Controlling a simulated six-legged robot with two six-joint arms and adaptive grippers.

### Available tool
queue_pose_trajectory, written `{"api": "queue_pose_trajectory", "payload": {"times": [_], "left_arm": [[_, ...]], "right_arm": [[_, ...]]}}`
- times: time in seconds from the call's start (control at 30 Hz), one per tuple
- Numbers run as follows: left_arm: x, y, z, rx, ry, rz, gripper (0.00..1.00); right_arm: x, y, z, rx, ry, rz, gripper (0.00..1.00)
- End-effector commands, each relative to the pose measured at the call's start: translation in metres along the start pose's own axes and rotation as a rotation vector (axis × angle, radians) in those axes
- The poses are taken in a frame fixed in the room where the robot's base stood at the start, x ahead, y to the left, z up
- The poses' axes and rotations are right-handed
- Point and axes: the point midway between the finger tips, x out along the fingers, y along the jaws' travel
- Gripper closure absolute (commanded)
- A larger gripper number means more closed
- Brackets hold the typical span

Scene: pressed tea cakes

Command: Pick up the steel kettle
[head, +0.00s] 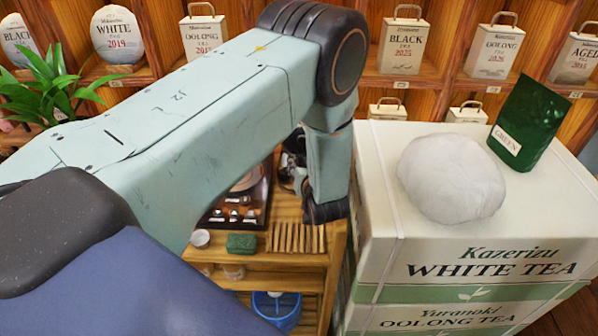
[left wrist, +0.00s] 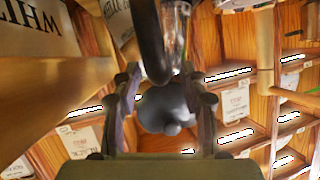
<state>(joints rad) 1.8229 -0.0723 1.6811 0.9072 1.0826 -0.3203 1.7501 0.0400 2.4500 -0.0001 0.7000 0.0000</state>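The steel kettle (head: 291,162) shows only in part in the head view, as dark and shiny pieces beside my forearm on the wooden cart. My arm hides the rest. In the left wrist view, a dark curved handle (left wrist: 150,40) and a shiny body (left wrist: 175,35) lie ahead of the gripper. My left gripper (head: 324,211) hangs down over the cart's right side; in the left wrist view (left wrist: 166,105) its fingers stand apart. A dark rounded shape shows between them, and I cannot tell whether they touch it. My right gripper is out of view.
White tea boxes (head: 450,245) stand stacked right of the cart, with a pale round wrapped cake (head: 450,178) and a green packet (head: 529,120) on top. The cart (head: 262,258) also bears a dark tray (head: 240,213) and a green block (head: 241,243). Shelves of tea packages stand behind.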

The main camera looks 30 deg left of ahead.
Motion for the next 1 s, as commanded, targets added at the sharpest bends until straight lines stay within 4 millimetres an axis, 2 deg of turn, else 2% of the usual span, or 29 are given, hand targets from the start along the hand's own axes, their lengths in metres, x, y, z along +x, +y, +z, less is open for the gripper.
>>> {"api": "queue_pose_trajectory", "payload": {"times": [0.07,0.47,1.0], "left_arm": [[-0.0002,0.0002,-0.0002,0.000,0.000,0.000,0.66],[-0.0003,0.0001,-0.0001,-0.001,0.000,0.000,1.00],[0.0000,0.0008,-0.0031,-0.003,0.007,0.000,1.00]], "right_arm": [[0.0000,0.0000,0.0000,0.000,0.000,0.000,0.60],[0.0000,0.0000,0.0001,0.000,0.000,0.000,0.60],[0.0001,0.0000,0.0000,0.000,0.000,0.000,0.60]]}}
